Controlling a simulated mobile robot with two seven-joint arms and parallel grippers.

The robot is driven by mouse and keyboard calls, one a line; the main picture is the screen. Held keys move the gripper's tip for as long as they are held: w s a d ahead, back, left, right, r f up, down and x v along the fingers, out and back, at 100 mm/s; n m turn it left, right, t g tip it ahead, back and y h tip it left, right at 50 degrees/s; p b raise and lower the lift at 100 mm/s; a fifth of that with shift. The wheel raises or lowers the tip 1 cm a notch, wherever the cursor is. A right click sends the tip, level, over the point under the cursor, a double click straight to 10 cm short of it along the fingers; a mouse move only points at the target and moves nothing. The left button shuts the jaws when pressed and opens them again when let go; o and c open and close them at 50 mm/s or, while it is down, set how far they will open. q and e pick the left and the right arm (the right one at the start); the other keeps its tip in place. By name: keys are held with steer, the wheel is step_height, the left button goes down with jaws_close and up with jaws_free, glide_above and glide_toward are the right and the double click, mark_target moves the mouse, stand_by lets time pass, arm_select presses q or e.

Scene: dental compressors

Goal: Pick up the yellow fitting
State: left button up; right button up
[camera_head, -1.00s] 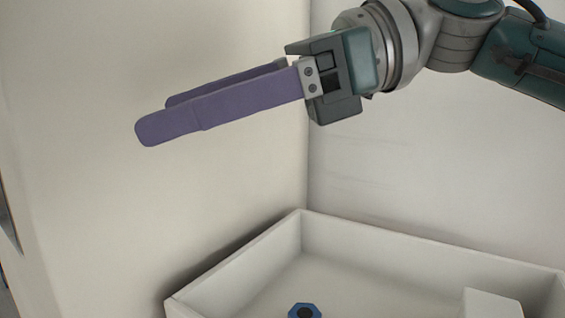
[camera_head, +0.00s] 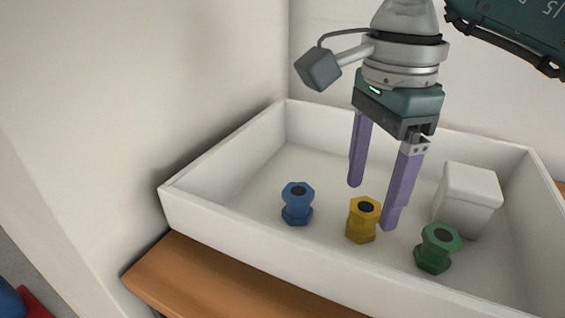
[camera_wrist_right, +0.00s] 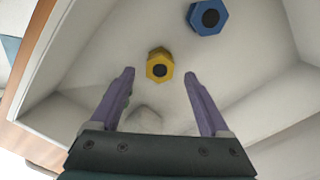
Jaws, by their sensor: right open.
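The yellow fitting (camera_head: 362,227) stands upright in the white tray (camera_head: 218,226), between a blue fitting (camera_head: 297,208) and a green fitting (camera_head: 436,252). My right gripper (camera_head: 372,206) points down into the tray with its purple fingers apart and nothing between them. In the head view the fingertips are just behind and beside the yellow fitting. In the right wrist view the yellow fitting (camera_wrist_right: 159,66) lies ahead of the open fingertips (camera_wrist_right: 159,76), roughly centred between them. My left gripper does not show.
A white block (camera_head: 468,197) stands in the tray at the right, near the green fitting. The blue fitting also shows in the right wrist view (camera_wrist_right: 207,17). Tray walls surround the fittings, and the tray rests on a wooden surface (camera_head: 200,277). A wall rises at the left.

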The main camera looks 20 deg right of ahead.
mark_target(367, 206)
step_height(367, 206, down, 4)
steer(key=shift+a, duration=0.1)
jaws_close()
stand_by(0.7)
